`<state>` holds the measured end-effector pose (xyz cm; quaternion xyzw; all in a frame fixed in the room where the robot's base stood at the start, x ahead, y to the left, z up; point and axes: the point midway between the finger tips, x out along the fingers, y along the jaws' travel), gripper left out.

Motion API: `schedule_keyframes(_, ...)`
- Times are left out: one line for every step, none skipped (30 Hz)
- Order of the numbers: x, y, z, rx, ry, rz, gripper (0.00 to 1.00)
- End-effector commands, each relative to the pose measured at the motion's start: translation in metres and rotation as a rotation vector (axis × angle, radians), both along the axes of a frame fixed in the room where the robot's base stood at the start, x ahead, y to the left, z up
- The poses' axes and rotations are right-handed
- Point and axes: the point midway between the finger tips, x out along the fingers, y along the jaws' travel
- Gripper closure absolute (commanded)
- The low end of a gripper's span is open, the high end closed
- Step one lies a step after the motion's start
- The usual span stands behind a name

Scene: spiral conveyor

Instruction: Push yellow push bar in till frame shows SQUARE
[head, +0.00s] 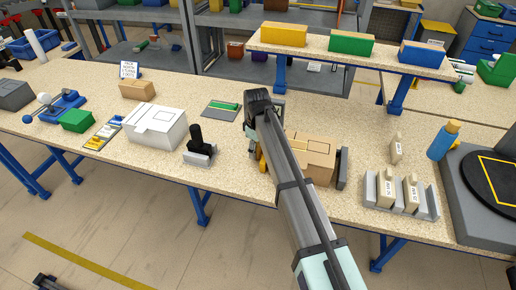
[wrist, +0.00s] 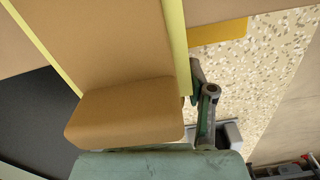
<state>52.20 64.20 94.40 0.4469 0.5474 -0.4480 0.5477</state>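The yellow push bar (head: 262,162) shows in the head view only as a small yellow patch at the left side of a tan box-like frame (head: 318,148), mostly behind my arm. A flat yellow piece that may be the same bar (wrist: 218,32) lies at the top of the wrist view. My gripper is at the frame's left end, its fingertips hidden below the black wrist. In the wrist view a teal and grey finger link (wrist: 207,115) stands beside a large tan block (wrist: 125,110). I cannot tell whether they touch or whether the fingers are open.
A black upright handle on a grey base (head: 199,152) and a white box (head: 157,126) stand left of my arm. A grey rack with tags (head: 401,199) and a blue bottle (head: 441,142) stand right. A raised shelf (head: 345,55) with coloured blocks runs behind.

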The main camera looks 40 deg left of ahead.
Motion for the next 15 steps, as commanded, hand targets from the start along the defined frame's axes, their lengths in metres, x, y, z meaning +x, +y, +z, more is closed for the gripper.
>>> schedule_keyframes(0.000,0.000,0.000,0.000,0.000,0.000,0.34)
schedule_keyframes(0.000,0.000,0.000,0.000,0.000,0.000,0.34)
schedule_keyframes(0.000,0.000,0.000,0.001,0.000,0.000,0.34)
schedule_keyframes(0.000,0.000,0.000,0.001,0.000,0.000,0.34)
schedule_keyframes(0.000,0.000,0.000,0.001,0.000,0.000,0.34)
schedule_keyframes(0.000,0.000,0.000,0.001,-0.001,0.000,0.34)
schedule_keyframes(0.000,0.000,0.000,0.001,-0.001,0.000,0.34)
schedule_keyframes(0.000,0.000,0.000,0.001,-0.001,0.000,0.34)
schedule_keyframes(0.000,0.001,0.001,0.001,-0.001,0.000,0.34)
schedule_keyframes(0.000,0.001,0.002,0.001,-0.001,0.000,0.34)
schedule_keyframes(0.000,0.001,0.003,0.001,-0.001,0.000,0.34)
schedule_keyframes(0.000,0.001,0.005,0.001,-0.001,0.000,0.34)
schedule_keyframes(0.000,0.001,0.007,0.002,-0.001,0.000,0.34)
schedule_keyframes(0.000,0.001,0.010,0.002,-0.001,0.000,0.34)
schedule_keyframes(0.001,0.001,0.014,0.002,-0.002,0.000,0.34)
